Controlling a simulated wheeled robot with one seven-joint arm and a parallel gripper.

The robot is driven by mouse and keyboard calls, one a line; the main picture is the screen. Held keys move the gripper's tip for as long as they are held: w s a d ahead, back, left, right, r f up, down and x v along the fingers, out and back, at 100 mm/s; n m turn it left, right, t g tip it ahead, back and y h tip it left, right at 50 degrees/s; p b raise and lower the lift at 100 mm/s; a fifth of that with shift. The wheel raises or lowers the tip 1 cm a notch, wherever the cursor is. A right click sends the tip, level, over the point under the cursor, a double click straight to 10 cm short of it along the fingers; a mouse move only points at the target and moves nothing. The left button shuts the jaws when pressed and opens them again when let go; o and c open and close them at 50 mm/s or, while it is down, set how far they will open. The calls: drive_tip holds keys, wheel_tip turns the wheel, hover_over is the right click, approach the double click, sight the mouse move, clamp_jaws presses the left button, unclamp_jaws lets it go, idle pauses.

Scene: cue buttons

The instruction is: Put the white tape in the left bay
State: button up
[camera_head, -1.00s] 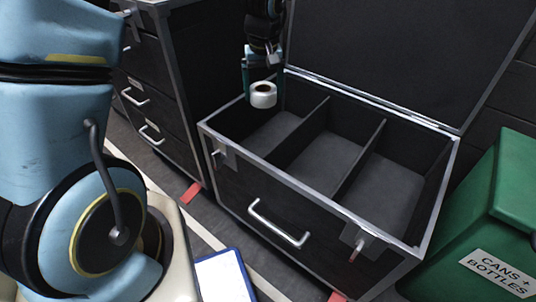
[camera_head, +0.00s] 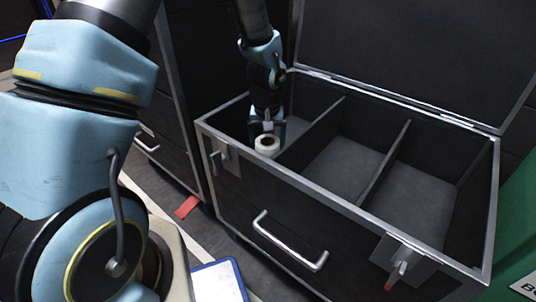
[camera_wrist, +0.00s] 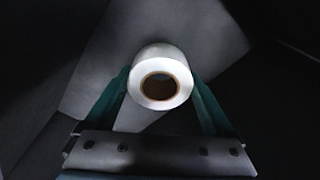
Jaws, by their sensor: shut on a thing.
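The white tape (camera_head: 267,144) is a roll with a brown core. My gripper (camera_head: 267,130) is shut on it, with its green fingers on either side of the roll. The tape also shows between the fingers (camera_wrist: 160,90) in the wrist view. In the head view the gripper and tape are inside the left bay (camera_head: 235,112) of the open black case, below its rim. The wrist view shows grey bay floor beyond the roll. I cannot tell whether the tape touches the floor.
Two dividers (camera_head: 312,132) split the case (camera_head: 225,160) into three bays; the middle (camera_head: 345,168) and right (camera_head: 425,208) bays look empty. The raised lid (camera_head: 400,55) stands behind. A green bin (camera_head: 520,235) is at the right, and a blue-edged clipboard (camera_head: 217,282) lies on the floor.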

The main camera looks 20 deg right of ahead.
sight(267, 152)
drive_tip(key=shift+f+b, duration=0.4)
drive_tip(key=shift+f, duration=1.35)
drive_tip(key=shift+f, duration=0.1)
drive_tip(key=o, duration=1.1)
wheel_tip(267, 152, up, 12)
drive_tip(key=s+p, duration=0.1)
drive_tip(key=p, duration=0.2)
drive_tip(key=shift+s+a, duration=0.2)
drive_tip(key=shift+a, duration=0.15)
